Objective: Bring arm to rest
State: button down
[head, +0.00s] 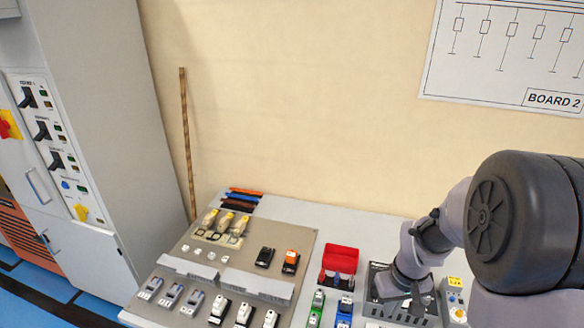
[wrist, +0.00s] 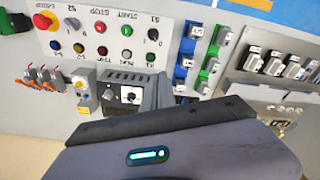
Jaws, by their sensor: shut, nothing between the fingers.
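My arm reaches in from the right edge of the head view, bent down over the right part of the table (head: 340,232). In that view its wrist end is above a dark grey device, and the fingertips are hard to make out. In the wrist view my gripper (wrist: 158,90) shows as grey fingers beyond the dark gripper body with its green light. It is shut and empty. The fingers overlap the right side of a dark panel with knobs (wrist: 125,88); I cannot tell whether they touch it.
A button panel (wrist: 105,30) lies just beyond the knob panel. Blue and green blocks (wrist: 192,50) and a tray of several breakers (wrist: 285,68) are beside it. In the head view, a red bin (head: 340,259) stands left of my arm. A grey cabinet (head: 95,110) stands far left.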

jog(key=s+a+r+m+t+y+b, duration=0.1)
jog(key=s+a+r+b, duration=0.3)
jog(key=s, duration=0.4)
jog(key=s+a+r+m+t+y+b, duration=0.1)
jog(key=s+a+r+m+t+b, duration=0.2)
jog(key=s+a+b, duration=0.4)
jog(key=shift+s+a+r+m+t, duration=0.3)
jog(key=shift+s+a+r+m, duration=0.35)
jog(key=shift+s+a+m, duration=0.4)
